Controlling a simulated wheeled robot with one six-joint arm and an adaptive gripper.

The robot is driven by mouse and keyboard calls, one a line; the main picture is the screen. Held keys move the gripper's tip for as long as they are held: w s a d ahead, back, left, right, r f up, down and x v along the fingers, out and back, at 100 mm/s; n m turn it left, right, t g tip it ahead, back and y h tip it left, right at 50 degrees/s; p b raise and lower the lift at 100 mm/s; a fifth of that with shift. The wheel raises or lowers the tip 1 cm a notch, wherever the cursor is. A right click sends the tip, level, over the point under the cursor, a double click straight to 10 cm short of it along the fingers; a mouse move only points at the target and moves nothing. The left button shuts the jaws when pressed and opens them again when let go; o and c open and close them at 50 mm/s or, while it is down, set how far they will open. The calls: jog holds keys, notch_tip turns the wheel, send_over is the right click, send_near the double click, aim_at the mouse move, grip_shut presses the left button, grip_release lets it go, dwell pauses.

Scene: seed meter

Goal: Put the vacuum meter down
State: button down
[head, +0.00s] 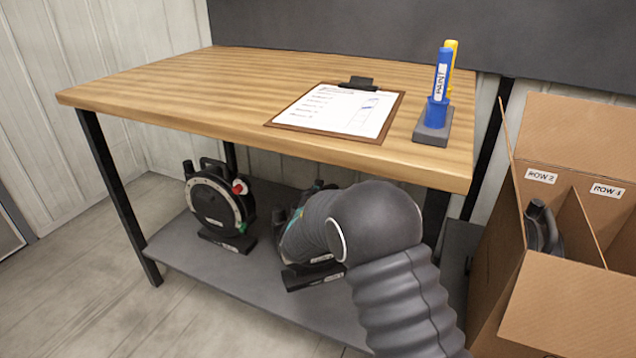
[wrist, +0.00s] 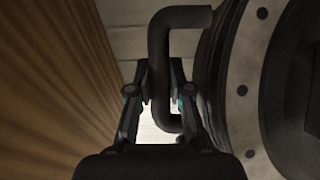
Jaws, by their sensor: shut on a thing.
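The vacuum meter is a dark round body with a riveted rim (wrist: 237,100) in the wrist view, with a bent black bar handle (wrist: 160,40) at its side. My gripper (wrist: 160,68) is shut on this handle, one finger on each side. In the head view my arm hides most of the held meter. Its black foot (head: 315,275) shows below my wrist, over the grey lower shelf (head: 185,250). I cannot tell whether the foot touches the shelf.
A similar black meter (head: 215,207) stands on the shelf to the left. The wooden tabletop (head: 200,85) above holds a clipboard (head: 335,112) and markers in a stand (head: 433,130). A divided cardboard box (head: 570,310) at right holds a dark item (head: 540,228).

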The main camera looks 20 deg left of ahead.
jog(key=shift+r, duration=0.1)
dwell(0.3)
jog(key=c, duration=1.4)
grip_release()
jog(key=shift+f, duration=0.2)
jog(key=o, duration=0.3)
jog(key=shift+r, duration=0.1)
jog(key=shift+s, duration=0.2)
jog(key=s, duration=0.4)
jog(key=s+d+b, duration=0.1)
jog(key=s, duration=0.6)
jog(key=shift+s+d+b, duration=0.3)
jog(key=shift+d+b, duration=0.05)
